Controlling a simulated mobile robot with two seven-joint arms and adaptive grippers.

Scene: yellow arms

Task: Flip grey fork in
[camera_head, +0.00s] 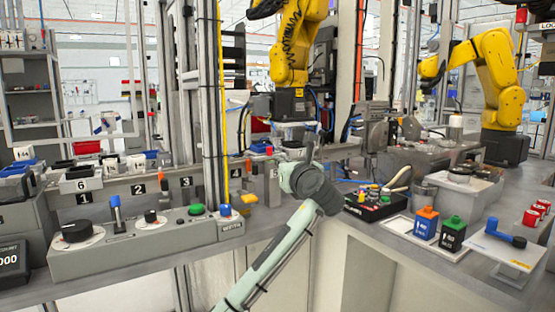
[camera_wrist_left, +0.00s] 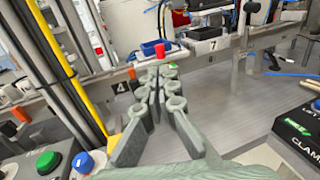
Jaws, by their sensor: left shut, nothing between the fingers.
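My left gripper (camera_head: 311,148) shows past the grey-green wrist in the head view. In the left wrist view its fingers (camera_wrist_left: 160,82) are together, with nothing seen between them. I cannot clearly pick out the grey fork. Small orange-topped pieces stand along the numbered rail, left of my gripper in the head view. One orange piece (camera_wrist_left: 20,113) shows at the left of the wrist view, another (camera_wrist_left: 132,73) beside the number 4 plate (camera_wrist_left: 121,87). A red cylinder (camera_wrist_left: 159,50) appears just beyond the fingertips. My right gripper is not in view.
A grey control panel with a black knob (camera_head: 76,231) and a green button (camera_head: 196,209) lies left. A yellow post (camera_wrist_left: 75,85) rises left of my fingers. A black clamp box (camera_head: 376,205) is right of my arm. Grey bench top (camera_wrist_left: 225,105) is clear right of the fingers.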

